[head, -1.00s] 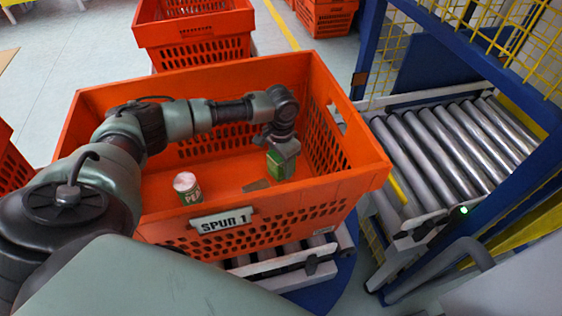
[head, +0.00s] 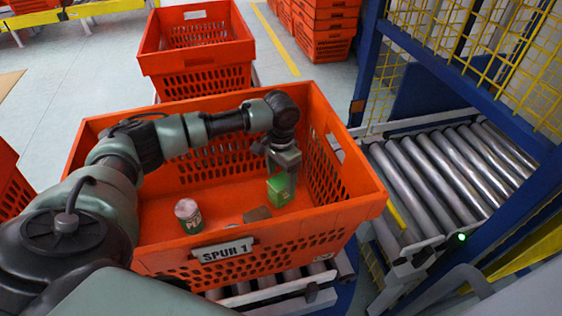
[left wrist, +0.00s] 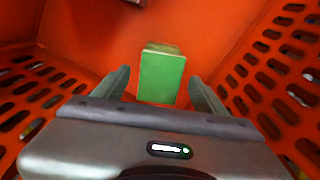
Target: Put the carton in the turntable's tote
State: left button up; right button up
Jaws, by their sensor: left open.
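The green carton (head: 281,190) stands inside the orange tote marked SPUR 1 (head: 155,262), towards its right end. The tote sits on rollers over a blue round base, the turntable (head: 345,290). My left gripper (head: 285,168) is over the carton inside the tote, fingers pointing down. In the left wrist view, the carton (left wrist: 161,77) shows between and beyond the two spread fingers (left wrist: 158,82), with gaps on both sides. The gripper is open and holds nothing. My right gripper is not in view.
A white and green can (head: 188,215) stands in the tote's left part, and a small brown item (head: 257,214) lies near the front wall. Another orange tote (head: 195,50) stands behind. A roller conveyor (head: 450,165) inside a blue frame with yellow mesh is at right.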

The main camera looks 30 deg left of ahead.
pick_arm(q)
jog(key=shift+r+p, duration=0.45)
jog(key=shift+r, duration=2.15)
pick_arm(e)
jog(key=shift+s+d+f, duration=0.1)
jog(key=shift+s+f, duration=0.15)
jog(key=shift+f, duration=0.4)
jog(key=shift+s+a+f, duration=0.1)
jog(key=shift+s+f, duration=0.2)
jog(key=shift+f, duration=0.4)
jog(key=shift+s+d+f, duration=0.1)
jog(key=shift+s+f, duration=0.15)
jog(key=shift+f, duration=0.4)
